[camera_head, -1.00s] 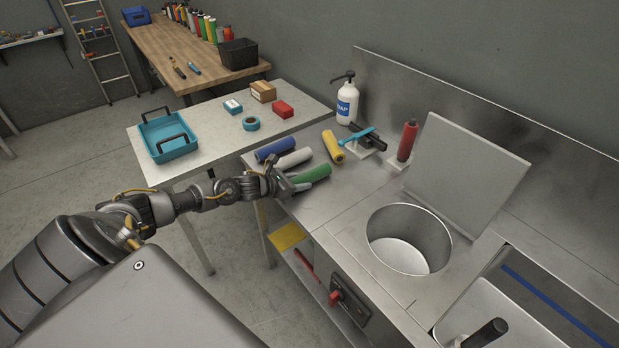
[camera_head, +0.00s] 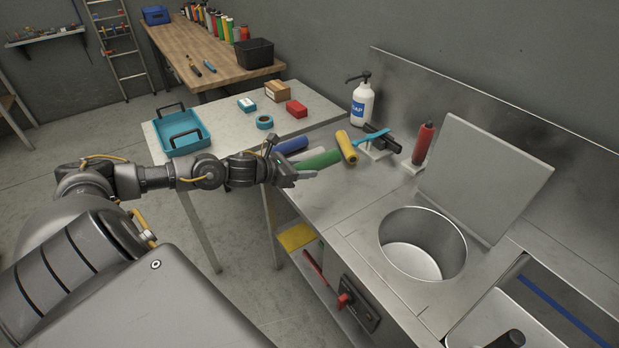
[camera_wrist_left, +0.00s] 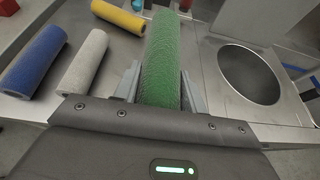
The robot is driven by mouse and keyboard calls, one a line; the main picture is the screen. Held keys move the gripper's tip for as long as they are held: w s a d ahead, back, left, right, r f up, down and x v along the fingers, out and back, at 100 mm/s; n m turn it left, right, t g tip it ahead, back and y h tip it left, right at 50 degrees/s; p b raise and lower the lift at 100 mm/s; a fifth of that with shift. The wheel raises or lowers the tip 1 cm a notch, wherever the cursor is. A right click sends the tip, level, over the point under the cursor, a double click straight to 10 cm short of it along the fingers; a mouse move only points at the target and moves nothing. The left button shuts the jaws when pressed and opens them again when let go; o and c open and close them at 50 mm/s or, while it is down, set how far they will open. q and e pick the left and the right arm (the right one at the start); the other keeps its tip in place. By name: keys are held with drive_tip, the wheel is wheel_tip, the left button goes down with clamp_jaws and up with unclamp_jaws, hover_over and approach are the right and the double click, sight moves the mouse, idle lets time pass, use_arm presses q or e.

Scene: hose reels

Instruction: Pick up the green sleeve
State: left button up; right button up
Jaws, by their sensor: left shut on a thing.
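The green sleeve (camera_head: 320,160) is a textured roller cover at the left end of the steel counter. In the left wrist view the green sleeve (camera_wrist_left: 164,60) runs away from me between the two fingers. My left gripper (camera_head: 294,174) is shut on its near end; the fingers (camera_wrist_left: 158,88) touch both sides. In the head view my gripper hides that end of it. I cannot tell whether the sleeve is clear of the counter. My right gripper is not in view.
A blue sleeve (camera_wrist_left: 36,62), a white sleeve (camera_wrist_left: 84,60) and a yellow sleeve (camera_head: 346,147) lie close by. A red roller (camera_head: 423,143) stands upright near a soap bottle (camera_head: 362,103). A round basin (camera_head: 422,243) opens in the counter (camera_head: 350,205).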

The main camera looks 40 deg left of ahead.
use_arm(q)
drive_tip(key=s+d+r+b, duration=0.1)
drive_tip(key=s+d+r, duration=0.1)
drive_tip(key=s, duration=0.6)
drive_tip(key=shift+d+r+b, duration=0.2)
drive_tip(key=shift+r+b, duration=0.1)
drive_tip(key=shift+r, duration=0.4)
